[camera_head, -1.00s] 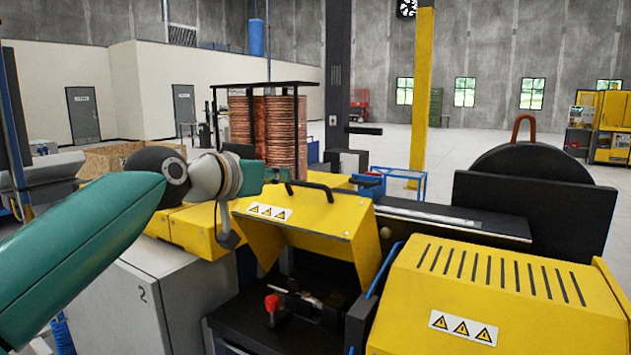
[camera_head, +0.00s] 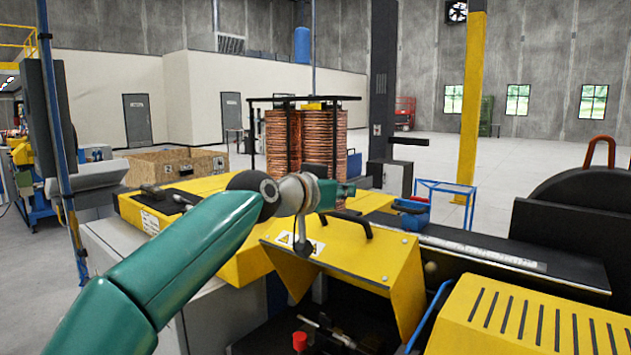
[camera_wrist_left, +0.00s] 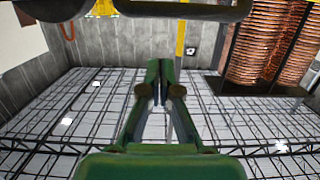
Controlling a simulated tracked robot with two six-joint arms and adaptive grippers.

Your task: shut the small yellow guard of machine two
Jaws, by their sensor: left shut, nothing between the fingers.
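The small yellow guard (camera_head: 348,262) of the machine stands raised in the head view, with a warning label and a black handle (camera_head: 346,221) along its top edge. Below it the dark opening with a red knob (camera_head: 300,341) is uncovered. My left gripper (camera_head: 347,189) is just above and behind the handle in the picture. Its wrist overlaps the guard's upper left; I cannot tell whether anything touches. In the left wrist view the green fingers (camera_wrist_left: 160,75) are together with nothing between them. My right gripper is in neither view.
A larger slotted yellow cover (camera_head: 535,315) stands at lower right. A black rail (camera_head: 480,250) runs behind the guard towards a black disc housing (camera_head: 570,220). Copper coils (camera_head: 300,140) stand behind my left gripper.

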